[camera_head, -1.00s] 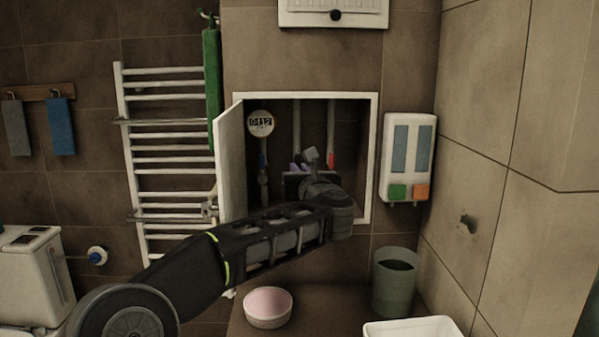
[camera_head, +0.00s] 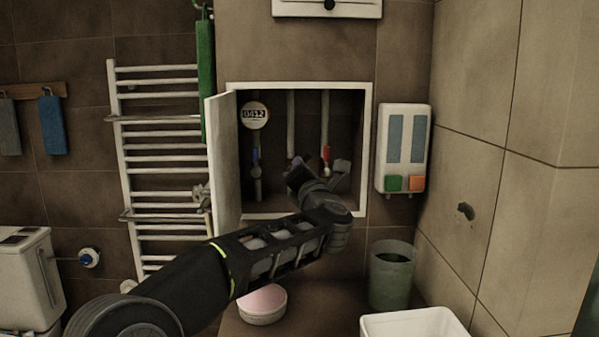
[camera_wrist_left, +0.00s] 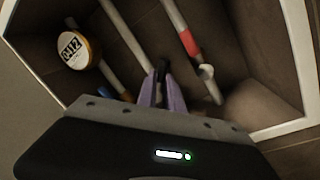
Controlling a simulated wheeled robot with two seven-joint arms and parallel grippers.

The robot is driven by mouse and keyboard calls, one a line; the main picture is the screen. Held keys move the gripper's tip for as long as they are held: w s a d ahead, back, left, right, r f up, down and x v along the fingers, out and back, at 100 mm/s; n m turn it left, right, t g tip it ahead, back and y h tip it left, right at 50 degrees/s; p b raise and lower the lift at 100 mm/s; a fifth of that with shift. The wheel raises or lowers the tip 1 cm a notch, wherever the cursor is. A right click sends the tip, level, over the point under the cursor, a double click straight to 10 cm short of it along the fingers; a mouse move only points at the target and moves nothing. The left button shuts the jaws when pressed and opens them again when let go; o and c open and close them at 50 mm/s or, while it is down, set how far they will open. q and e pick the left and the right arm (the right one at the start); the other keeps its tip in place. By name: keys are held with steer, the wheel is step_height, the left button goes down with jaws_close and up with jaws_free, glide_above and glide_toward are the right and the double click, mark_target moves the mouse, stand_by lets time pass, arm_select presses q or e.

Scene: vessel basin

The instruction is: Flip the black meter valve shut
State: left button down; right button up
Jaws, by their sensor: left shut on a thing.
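The black meter valve's handle (camera_wrist_left: 163,71) shows as a small dark piece between the purple fingertips in the left wrist view, at the lower end of the middle pipe (camera_wrist_left: 124,36). My left gripper (camera_wrist_left: 162,88) is shut on it. In the head view the same gripper (camera_head: 298,164) reaches into the open wall cabinet, tilted to the left, and its body hides most of the handle. The round meter (camera_head: 254,115) reads 0412 on the left pipe; it also shows in the left wrist view (camera_wrist_left: 73,48). My right gripper is not in view.
The cabinet door (camera_head: 222,160) stands open on the left. The cabinet frame (camera_head: 367,150) bounds the opening closely. A red-banded pipe (camera_head: 325,125) stands right of the gripper. A dispenser (camera_head: 404,148) hangs to the right; a pink-topped bowl (camera_head: 262,306) and a bin (camera_head: 391,275) are below.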

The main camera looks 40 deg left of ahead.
arm_select(q)
steer(key=m, duration=0.2)
steer(key=f+m+t+b, duration=0.1)
steer(key=m, duration=0.2)
steer(key=shift+w+d+f+h, duration=0.1)
steer(key=shift+w+d+h, duration=0.1)
steer(key=shift+h, duration=0.1)
steer(key=m, duration=0.2)
steer(key=f+m+t+h, duration=0.1)
steer(key=m, duration=0.2)
steer(key=shift+m, duration=0.3)
steer(key=c, duration=1.5)
jaws_free()
steer(key=shift+s, duration=0.1)
steer(key=b+v, duration=0.1)
steer(key=v, duration=0.6)
steer(key=shift+s+d+f, duration=0.15)
steer(key=shift+s+d, duration=0.05)
steer(key=shift+s, duration=0.05)
